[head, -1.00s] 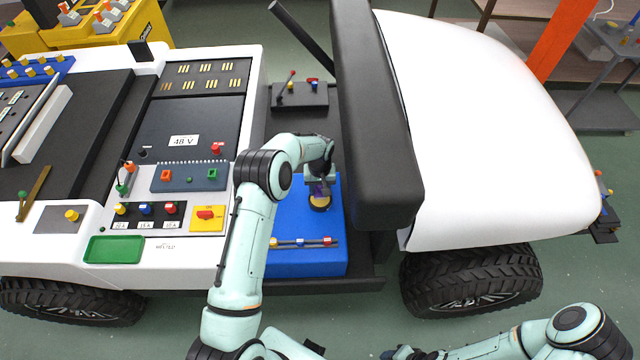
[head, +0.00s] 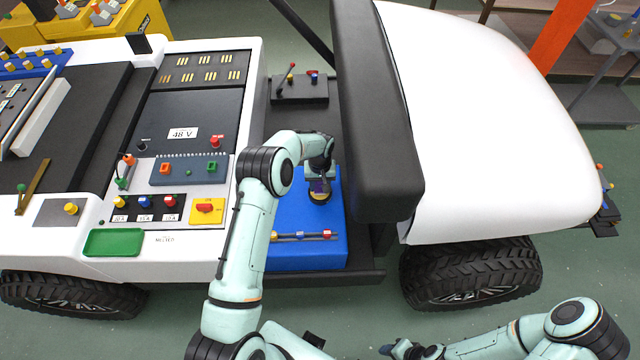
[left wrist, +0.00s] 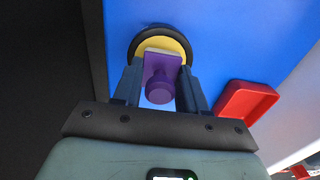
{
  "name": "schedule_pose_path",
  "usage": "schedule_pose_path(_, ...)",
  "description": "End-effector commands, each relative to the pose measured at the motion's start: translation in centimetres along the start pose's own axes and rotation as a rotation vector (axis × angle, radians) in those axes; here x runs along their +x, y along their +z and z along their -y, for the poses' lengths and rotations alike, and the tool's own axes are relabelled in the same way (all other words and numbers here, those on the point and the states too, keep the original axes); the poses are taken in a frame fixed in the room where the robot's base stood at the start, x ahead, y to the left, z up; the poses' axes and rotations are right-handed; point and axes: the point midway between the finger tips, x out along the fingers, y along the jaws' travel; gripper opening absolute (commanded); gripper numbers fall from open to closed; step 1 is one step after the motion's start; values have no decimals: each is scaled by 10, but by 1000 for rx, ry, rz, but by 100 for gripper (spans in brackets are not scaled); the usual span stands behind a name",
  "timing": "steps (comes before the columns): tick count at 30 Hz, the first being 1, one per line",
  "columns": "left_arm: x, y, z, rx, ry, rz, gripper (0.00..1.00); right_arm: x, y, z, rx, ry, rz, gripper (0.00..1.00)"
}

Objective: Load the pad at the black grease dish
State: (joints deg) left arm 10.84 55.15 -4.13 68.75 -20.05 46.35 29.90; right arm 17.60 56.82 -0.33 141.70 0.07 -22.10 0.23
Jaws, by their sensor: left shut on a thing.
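My left gripper (left wrist: 160,95) is shut on a purple block with a round knob, the pad's holder (left wrist: 160,75). A pale strip shows at the block's far edge. Behind it lies the black grease dish (left wrist: 133,45), a round black rim with yellow inside, on the blue surface. The pad overlaps the dish in this view; I cannot tell whether its face touches the yellow. In the head view the left gripper (head: 319,180) points down right over the dish (head: 320,201). My right gripper (head: 395,350) is low in the head view, its jaws unclear.
A red tray (left wrist: 247,101) lies beside the dish in the wrist view. A bar with coloured ends (head: 302,236) lies on the blue block (head: 300,258). The black seat back (head: 372,120) rises close to the right. A green tray (head: 113,242) sits on the left.

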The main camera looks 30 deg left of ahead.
Motion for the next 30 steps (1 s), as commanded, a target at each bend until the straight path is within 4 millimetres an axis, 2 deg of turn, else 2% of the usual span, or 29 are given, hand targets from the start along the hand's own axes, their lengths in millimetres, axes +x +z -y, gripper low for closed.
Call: schedule_pose_path(30,10,0,0,0,0,0,17,3,2,-2,1,1,2,43)
